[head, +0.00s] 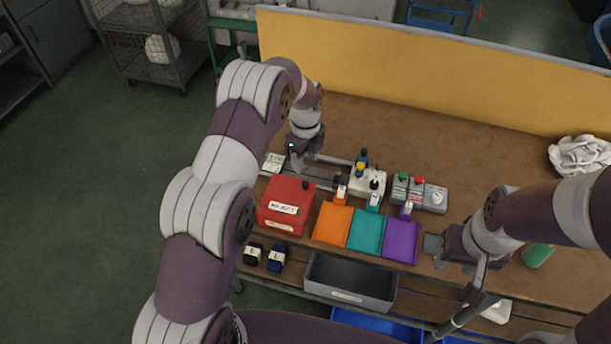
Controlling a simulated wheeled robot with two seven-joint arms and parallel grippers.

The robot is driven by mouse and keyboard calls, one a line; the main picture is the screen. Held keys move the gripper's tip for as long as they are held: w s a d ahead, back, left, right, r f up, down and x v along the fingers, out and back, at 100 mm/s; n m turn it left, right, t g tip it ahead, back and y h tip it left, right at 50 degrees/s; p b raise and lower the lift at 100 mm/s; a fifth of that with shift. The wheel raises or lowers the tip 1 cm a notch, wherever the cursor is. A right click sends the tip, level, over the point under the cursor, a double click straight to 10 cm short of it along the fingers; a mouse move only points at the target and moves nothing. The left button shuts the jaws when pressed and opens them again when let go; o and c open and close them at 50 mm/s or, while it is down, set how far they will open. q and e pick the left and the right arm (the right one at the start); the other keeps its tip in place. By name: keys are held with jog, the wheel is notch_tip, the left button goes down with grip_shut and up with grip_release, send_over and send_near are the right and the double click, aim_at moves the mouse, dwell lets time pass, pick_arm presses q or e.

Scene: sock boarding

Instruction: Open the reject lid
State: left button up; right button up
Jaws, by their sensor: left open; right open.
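The red reject box (277,217) stands on the left part of the brown table, with a white label on its front. Its red lid (287,190) lies on top and looks closed, with a small dark knob (306,185) near its back right. My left gripper (301,162) is behind the box and points down, apart from the knob; its jaws are open and seem empty. My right gripper (434,248) is open at the right of the purple tray, far from the box.
Orange (332,223), teal (366,232) and purple (401,241) trays sit right of the box. A grey bin (350,283) and two dark folded bundles (265,256) are in front. Button boxes (419,192) stand behind the trays. A yellow panel (420,70) closes the back.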

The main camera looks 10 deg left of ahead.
aim_at(305, 183)
pick_arm(q)
jog(key=f+p, duration=0.2)
jog(key=f, duration=0.7)
jog(key=shift+w, duration=0.2)
jog(key=shift+f, duration=0.3)
jog(key=shift+w+f, duration=0.1)
jog(key=shift+f, duration=0.15)
grip_shut()
